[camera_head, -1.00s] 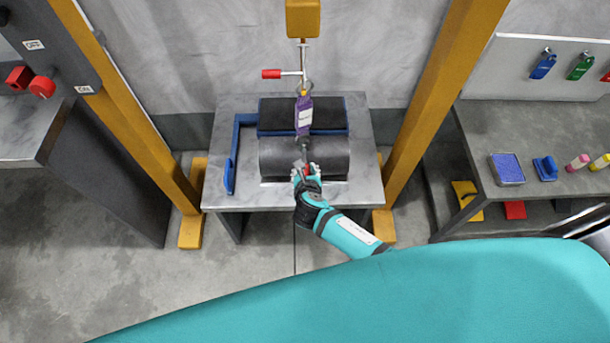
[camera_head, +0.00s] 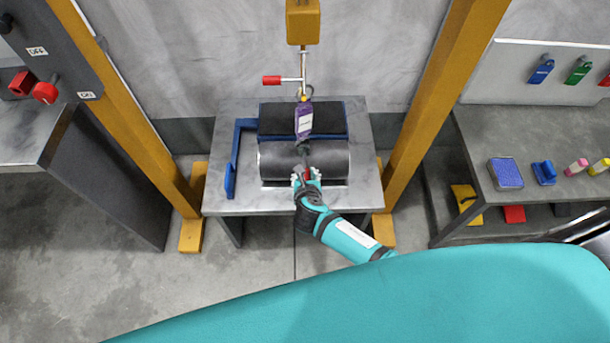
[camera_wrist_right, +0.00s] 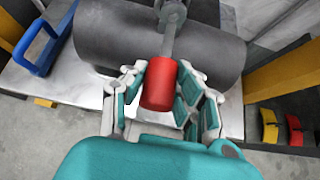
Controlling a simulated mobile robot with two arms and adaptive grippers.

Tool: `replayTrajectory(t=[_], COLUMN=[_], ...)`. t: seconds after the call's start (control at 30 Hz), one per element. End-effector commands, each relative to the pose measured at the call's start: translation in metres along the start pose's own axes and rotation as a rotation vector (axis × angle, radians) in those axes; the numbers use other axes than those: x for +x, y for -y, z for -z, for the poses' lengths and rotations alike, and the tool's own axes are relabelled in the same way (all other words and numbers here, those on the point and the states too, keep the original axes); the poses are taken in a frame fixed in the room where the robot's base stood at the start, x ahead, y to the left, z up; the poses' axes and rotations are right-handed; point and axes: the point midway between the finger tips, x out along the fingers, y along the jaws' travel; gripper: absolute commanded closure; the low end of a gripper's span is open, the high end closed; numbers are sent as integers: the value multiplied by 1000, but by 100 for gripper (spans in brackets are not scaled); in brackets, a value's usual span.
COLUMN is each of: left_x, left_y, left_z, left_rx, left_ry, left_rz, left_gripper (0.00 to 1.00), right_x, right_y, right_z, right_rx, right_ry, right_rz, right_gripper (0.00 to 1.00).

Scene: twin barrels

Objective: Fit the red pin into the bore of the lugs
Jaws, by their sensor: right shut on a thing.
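My right gripper (camera_head: 306,178) is at the front of the dark grey barrel on the table. In the wrist view, its fingers (camera_wrist_right: 168,98) are shut around the red pin's thick red end (camera_wrist_right: 159,84). The pin also shows as a small red spot in the head view (camera_head: 309,175). A narrow grey shank runs from the red end up to a rounded grey metal piece at the barrel (camera_wrist_right: 173,14), seemingly at the lugs. I cannot tell whether the pin's tip is in the bore. My left gripper is not in view.
A blue handle (camera_head: 233,160) is left of the barrels. Yellow posts (camera_head: 436,100) flank the table.

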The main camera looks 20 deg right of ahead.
Motion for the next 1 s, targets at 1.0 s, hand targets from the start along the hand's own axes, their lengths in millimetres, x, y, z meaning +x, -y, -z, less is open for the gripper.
replayTrajectory(t=[1.0], left_x=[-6], left_y=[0], left_z=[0], left_rx=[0], left_ry=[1], left_rz=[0], left_gripper=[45], right_x=[0], right_y=[0], right_z=[0], right_rx=[-4], right_ry=[1], right_rz=[4], right_gripper=[100])
